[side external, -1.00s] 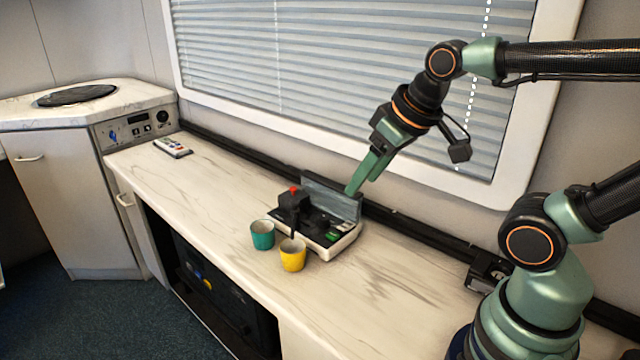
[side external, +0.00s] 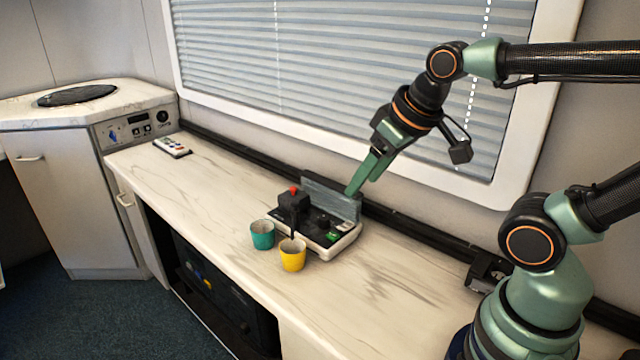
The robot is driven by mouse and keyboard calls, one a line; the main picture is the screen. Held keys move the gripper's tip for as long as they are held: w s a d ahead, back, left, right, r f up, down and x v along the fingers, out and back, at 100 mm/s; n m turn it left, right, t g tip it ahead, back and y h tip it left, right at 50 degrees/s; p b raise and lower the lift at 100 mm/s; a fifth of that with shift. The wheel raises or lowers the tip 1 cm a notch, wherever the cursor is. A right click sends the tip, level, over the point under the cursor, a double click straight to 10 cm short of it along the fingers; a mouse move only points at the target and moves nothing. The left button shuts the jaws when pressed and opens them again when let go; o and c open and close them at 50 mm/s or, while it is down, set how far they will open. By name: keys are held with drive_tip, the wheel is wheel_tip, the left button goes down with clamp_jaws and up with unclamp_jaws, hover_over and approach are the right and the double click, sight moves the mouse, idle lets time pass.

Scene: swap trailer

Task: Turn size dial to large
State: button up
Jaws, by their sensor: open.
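A small machine (side external: 345,243) with a white base and black top stands on the counter. It has a red-topped black block, a clear upright panel at its back and a green patch at its right. A small dark round knob (side external: 323,222) shows on its top; I cannot tell whether it is the size dial or read its setting. My gripper (side external: 363,182) is open, with green fingers pointing down-left. Its fingertips are just above the right end of the clear panel; I cannot tell if they touch it. Nothing shows between them.
A teal cup (side external: 262,235) and a yellow cup (side external: 292,256) stand in front of the machine. A remote (side external: 172,147) lies at the counter's far left end. The window blinds (side external: 330,80) are behind my arm. The counter left of the machine is clear.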

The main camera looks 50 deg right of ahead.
drive_tip(key=m+g, duration=0.5)
drive_tip(key=g, duration=0.1)
hover_over(324, 217)
wheel_tip(324, 217, down, 9)
wheel_tip(324, 217, down, 11)
drive_tip(key=shift+f, duration=0.1)
clamp_jaws()
